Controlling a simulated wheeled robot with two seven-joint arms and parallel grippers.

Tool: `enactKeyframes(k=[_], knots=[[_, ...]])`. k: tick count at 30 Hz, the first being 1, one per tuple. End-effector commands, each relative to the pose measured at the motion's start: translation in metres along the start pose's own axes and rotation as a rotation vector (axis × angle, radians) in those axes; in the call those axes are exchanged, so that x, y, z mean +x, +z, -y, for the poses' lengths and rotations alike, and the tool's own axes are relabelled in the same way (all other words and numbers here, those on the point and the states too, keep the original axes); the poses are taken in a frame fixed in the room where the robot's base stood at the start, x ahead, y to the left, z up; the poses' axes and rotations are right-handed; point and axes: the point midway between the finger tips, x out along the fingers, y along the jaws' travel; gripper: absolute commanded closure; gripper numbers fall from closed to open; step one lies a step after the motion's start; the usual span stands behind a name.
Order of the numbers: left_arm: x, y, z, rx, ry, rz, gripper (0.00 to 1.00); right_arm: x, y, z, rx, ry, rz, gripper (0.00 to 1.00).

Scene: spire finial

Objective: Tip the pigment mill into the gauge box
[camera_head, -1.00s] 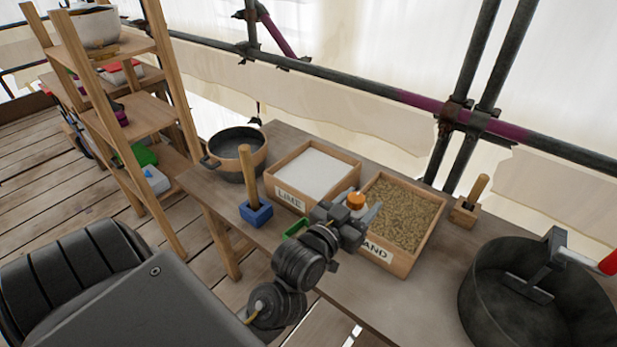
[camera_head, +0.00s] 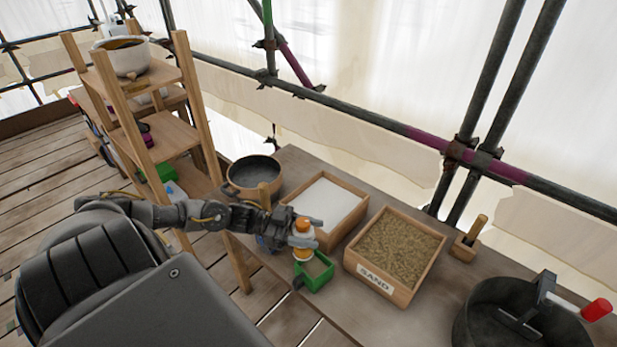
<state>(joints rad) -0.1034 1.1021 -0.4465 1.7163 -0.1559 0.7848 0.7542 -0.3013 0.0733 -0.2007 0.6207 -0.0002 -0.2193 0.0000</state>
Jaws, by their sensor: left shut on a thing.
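The pigment mill (camera_head: 303,226), a small orange and white jar-like piece, is in my left gripper (camera_head: 296,232). The gripper is shut on it and holds it upright or nearly so. The gauge box (camera_head: 318,277), a small green open box, stands near the front edge of the table (camera_head: 375,318). In the picture the mill is just above and left of the box's opening, with its lower end close to the box's back left rim. I cannot tell whether they touch. My right gripper does not show.
A wooden LIME box (camera_head: 350,223) of white powder and a SAND box (camera_head: 394,292) stand behind and right. A dark pot (camera_head: 253,176) is at the table's far left, a wooden-handled tool (camera_head: 467,247) beyond the sand, and a big black tub (camera_head: 470,325) at right.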

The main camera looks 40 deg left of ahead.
Motion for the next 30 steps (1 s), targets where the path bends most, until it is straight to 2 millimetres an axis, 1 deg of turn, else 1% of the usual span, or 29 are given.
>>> enactKeyframes(k=[6,11,26,28,30], knots=[[-0.002,0.0,0.0,0.0,0.007,0.006,0.74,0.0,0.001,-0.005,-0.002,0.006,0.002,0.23],[0.001,0.006,0.001,-0.006,0.007,0.057,0.74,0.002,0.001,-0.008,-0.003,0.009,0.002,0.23],[0.014,0.045,0.003,-0.055,0.006,0.389,0.74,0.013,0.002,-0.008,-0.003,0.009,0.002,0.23],[0.019,0.045,0.005,-0.064,0.006,0.468,0.74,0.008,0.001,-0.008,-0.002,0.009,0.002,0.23],[0.022,0.049,0.005,-0.078,0.006,0.556,0.74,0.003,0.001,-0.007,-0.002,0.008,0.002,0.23]])
